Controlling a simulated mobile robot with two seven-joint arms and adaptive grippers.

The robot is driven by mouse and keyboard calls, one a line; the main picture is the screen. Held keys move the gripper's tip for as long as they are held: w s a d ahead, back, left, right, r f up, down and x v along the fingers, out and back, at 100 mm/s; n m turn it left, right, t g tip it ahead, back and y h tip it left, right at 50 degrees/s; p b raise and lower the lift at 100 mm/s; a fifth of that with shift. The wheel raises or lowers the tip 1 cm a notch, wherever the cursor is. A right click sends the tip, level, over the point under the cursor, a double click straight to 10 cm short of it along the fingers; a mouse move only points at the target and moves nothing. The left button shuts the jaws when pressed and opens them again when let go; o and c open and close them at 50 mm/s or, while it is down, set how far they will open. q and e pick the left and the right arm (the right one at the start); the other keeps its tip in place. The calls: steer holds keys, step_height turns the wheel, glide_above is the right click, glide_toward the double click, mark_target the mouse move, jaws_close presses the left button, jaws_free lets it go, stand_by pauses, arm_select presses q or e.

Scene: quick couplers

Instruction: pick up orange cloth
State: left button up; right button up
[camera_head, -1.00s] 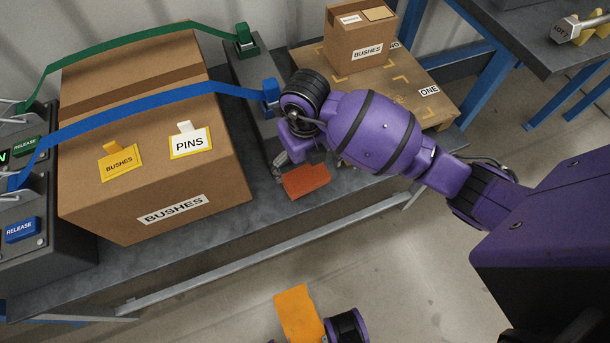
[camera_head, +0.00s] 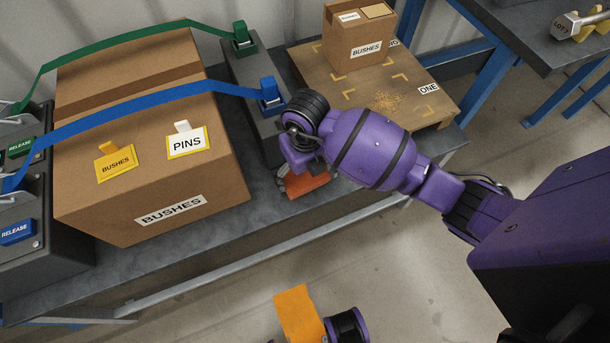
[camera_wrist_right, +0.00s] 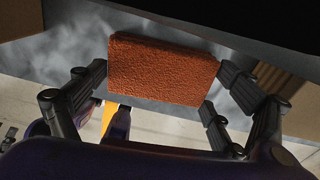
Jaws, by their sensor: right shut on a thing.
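The orange cloth (camera_head: 309,182) looks like a rough, rust-orange slab. In the head view it is at the bench's front edge, partly hidden by my right gripper (camera_head: 285,178). In the right wrist view the cloth (camera_wrist_right: 163,72) lies between the two black fingers of my right gripper (camera_wrist_right: 165,82), which is shut on it. I cannot tell whether it still touches the bench. My left gripper's fingers do not show.
The grey bench (camera_head: 240,222) carries a large BUSHES carton (camera_head: 110,205) under blue and green straps at the left. A pallet board (camera_head: 420,108) with a smaller carton (camera_head: 358,45) and tan grains lies behind my arm. A flat orange piece (camera_head: 298,312) is below.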

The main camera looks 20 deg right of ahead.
mark_target(306, 178)
steer(key=shift+r, duration=0.1)
steer(key=shift+r, duration=0.6)
steer(key=r, duration=0.2)
steer(key=shift+s+r+p, duration=0.3)
steer(key=shift+r+p, duration=0.05)
steer(key=shift+p, duration=0.05)
steer(key=s+a+r+p, duration=0.1)
steer(key=s+a+r, duration=0.1)
steer(key=s+r, duration=0.7)
steer(key=s, duration=0.4)
steer(key=shift+s+p, duration=0.15)
steer(key=shift+p, duration=0.2)
steer(key=shift+a, duration=0.1)
